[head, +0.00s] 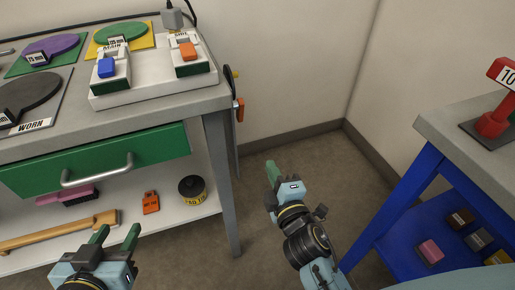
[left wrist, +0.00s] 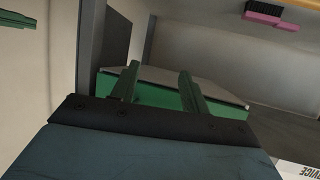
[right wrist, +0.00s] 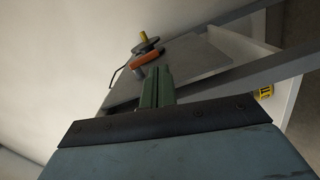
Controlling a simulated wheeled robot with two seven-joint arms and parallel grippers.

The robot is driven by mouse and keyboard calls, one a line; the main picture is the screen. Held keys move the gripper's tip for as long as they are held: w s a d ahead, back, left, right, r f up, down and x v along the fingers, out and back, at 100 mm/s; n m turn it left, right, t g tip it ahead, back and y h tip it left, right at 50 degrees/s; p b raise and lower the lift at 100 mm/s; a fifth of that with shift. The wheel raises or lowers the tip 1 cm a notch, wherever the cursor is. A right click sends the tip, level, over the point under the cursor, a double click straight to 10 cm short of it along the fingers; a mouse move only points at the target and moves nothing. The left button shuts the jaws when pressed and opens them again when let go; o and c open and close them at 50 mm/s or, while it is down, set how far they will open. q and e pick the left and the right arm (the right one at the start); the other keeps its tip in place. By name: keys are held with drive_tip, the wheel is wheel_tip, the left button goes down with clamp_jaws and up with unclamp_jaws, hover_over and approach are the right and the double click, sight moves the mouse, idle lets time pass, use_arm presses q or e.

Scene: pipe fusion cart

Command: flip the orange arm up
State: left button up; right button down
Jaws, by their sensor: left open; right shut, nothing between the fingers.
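The orange arm (head: 240,109) is a short orange bar on the right side of the grey cart, below a small yellow part (head: 236,74). In the right wrist view the orange arm (right wrist: 146,59) lies across a grey panel, just beyond my fingertips, with the yellow part (right wrist: 142,36) above it. My right gripper (head: 272,168) is shut and empty, over the floor to the right of the cart and apart from the arm; it also shows in the right wrist view (right wrist: 157,85). My left gripper (head: 118,235) is open and empty in front of the cart's lower shelf.
The cart top (head: 190,104) carries a white box with blue and orange switches (head: 187,50) and coloured discs. A green drawer (head: 100,158) with a handle is below. A blue-framed bench (head: 400,190) stands at the right. Floor between them is clear.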

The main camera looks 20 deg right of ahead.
drive_tip(key=s+r+m+g+y, duration=0.3)
drive_tip(key=s+m, duration=0.5)
drive_tip(key=m, duration=0.5)
drive_tip(key=shift+s+r+g, duration=0.35)
drive_tip(key=shift+r+g, duration=0.4)
drive_tip(key=shift+g, duration=0.15)
drive_tip(key=shift+a, duration=0.1)
